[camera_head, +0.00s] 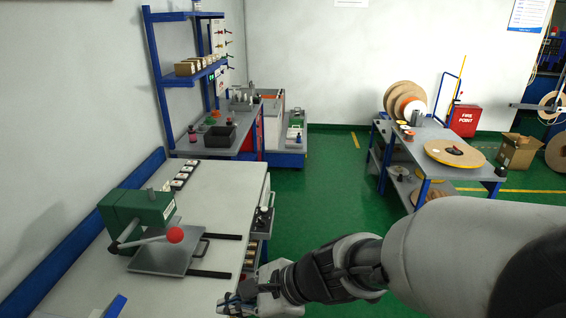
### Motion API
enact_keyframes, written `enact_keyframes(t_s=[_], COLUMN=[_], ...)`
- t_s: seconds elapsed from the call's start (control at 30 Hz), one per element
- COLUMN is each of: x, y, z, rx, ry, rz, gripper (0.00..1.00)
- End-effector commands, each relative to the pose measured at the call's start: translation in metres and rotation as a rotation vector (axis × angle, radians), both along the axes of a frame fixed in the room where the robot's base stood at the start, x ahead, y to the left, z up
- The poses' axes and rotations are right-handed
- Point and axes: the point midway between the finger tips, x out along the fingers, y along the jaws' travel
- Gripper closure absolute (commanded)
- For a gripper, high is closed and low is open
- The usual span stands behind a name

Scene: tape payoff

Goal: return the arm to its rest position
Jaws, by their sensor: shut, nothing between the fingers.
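My arm reaches in from the lower right of the head view. My gripper (236,301) is at its left end, near the bottom of the picture, by the near right edge of the pale workbench (185,295). The fingers are shut and I see nothing held in them. The fingertips are small and partly cut off by the lower frame edge, so their height over the bench is hard to tell.
A green press (138,212) with a red-knobbed lever (175,235) stands on the workbench left of my gripper. A grey cart (425,152) with reels stands at right. A blue shelf rack (160,80) stands behind. Green floor (325,185) lies open between.

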Motion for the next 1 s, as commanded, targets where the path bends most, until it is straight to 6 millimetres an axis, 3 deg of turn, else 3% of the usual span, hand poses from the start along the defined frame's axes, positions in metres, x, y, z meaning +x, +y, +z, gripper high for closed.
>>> enact_keyframes(t_s=[0.03, 0.1, 0.3, 0.53, 0.7, 1.0], x=[-0.014, -0.034, -0.083, -0.114, -0.122, -0.123], y=[-0.014, -0.036, -0.115, -0.201, -0.229, -0.232], z=[0.016, 0.027, 0.044, 0.058, 0.065, 0.065], rx=[-0.06, -0.165, -0.532, -0.933, -1.063, -1.075], ry=[-0.112, -0.25, -0.573, -0.72, -0.731, -0.729], rz=[0.108, 0.264, 0.689, 1.038, 1.139, 1.152], gripper=[1.0, 1.0, 1.0, 1.0, 1.0, 1.0])
